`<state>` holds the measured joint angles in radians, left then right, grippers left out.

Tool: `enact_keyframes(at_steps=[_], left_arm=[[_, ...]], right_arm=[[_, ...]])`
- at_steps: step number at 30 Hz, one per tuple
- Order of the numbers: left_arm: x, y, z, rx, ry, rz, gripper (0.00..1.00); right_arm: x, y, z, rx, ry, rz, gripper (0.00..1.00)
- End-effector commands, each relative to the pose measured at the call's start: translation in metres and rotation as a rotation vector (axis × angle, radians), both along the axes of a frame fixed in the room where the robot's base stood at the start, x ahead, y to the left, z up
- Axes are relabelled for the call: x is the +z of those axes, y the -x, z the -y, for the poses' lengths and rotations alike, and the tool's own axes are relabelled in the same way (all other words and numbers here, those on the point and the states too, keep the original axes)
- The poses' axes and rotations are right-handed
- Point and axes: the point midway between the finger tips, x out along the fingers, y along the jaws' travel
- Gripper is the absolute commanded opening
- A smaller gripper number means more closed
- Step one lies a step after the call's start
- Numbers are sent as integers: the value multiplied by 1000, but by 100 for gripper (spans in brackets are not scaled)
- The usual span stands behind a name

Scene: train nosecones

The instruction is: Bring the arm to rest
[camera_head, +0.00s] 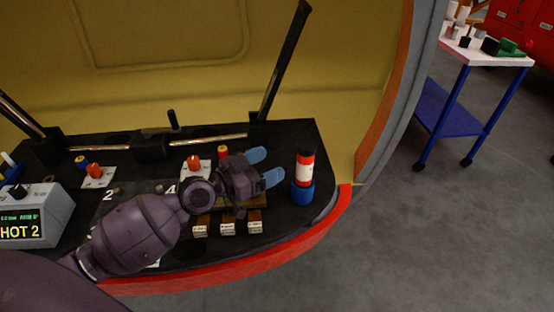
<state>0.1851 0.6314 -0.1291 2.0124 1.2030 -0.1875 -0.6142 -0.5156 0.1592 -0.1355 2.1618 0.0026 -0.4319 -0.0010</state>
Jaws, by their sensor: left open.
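My left arm comes in from the lower left over a black console (318,135). Its left gripper (268,167) points right above the console, with its two blue fingertips apart and nothing visible between them. A red, white and black cylinder (305,167) stands upright in a blue holder (302,193), just right of the fingertips and apart from them in the picture. My arm hides part of the console's middle. My right gripper does not show.
Several white-labelled switches (227,228) sit below the gripper, and orange knobs (195,163) behind it. A black lever (285,62) rises at the back. A grey display box (35,215) stands left. A red rim (300,242) edges the console; a blue cart (455,105) stands beyond open floor.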

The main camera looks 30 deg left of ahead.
Motion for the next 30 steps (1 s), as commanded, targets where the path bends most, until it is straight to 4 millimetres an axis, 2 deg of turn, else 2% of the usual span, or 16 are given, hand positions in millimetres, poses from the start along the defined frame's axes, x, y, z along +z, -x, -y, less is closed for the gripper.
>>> enact_keyframes(at_steps=[20,27,30], left_arm=[[0,2,-1,-1,28,-18,71],[-12,2,1,16,-30,-66,71],[-21,12,1,51,-71,-88,71]], right_arm=[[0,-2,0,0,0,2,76],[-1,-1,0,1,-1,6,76],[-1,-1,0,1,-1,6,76]])
